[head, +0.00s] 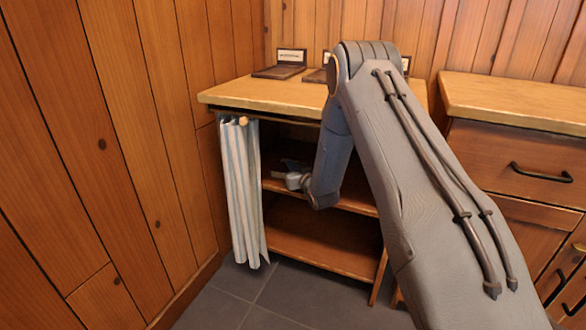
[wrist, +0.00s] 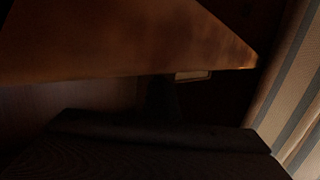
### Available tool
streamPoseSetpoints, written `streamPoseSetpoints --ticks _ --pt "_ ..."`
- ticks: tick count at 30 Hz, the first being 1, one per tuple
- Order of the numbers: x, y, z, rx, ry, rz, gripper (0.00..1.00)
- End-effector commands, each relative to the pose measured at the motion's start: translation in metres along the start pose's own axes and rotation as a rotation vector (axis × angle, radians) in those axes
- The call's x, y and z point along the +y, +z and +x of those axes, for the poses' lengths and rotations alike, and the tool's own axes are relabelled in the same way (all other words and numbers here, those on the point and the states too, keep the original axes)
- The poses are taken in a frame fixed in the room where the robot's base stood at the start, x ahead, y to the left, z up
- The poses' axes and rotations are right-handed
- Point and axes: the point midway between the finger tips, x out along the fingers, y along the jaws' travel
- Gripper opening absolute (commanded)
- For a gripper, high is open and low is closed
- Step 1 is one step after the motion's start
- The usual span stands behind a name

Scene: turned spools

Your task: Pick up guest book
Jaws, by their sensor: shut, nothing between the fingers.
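My gripper (head: 280,170) reaches into the open cabinet, just above its middle shelf (head: 345,198). It is shut with nothing held. Its fingertips are dark and hard to make out against the shadowed inside. The wrist view is very dark, with a black shape across the bottom that I cannot identify for certain. I cannot pick out a guest book for sure in either view. A small pale-edged thing (wrist: 193,75) shows under a wooden board (wrist: 110,40) in the wrist view, too dark to name.
A striped curtain (head: 241,190) hangs at the cabinet's left side and at right in the wrist view (wrist: 292,90). Dark stands with white cards (head: 280,70) are on the wooden top (head: 250,92). A drawer unit (head: 520,160) stands right. The lower shelf (head: 320,245) looks bare.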

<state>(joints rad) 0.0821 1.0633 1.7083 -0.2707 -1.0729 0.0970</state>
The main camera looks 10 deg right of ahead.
Motion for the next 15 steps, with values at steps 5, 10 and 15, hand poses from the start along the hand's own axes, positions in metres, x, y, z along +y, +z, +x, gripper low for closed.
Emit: streamPoseSetpoints --ticks 5,10,15 --pt "0.0 0.01 -0.002 -0.018 0.001 0.002 0.0" --pt "-0.001 0.013 -0.004 -0.023 0.001 0.003 0.0" --pt "0.0 0.016 -0.024 -0.03 0.001 0.003 0.0"
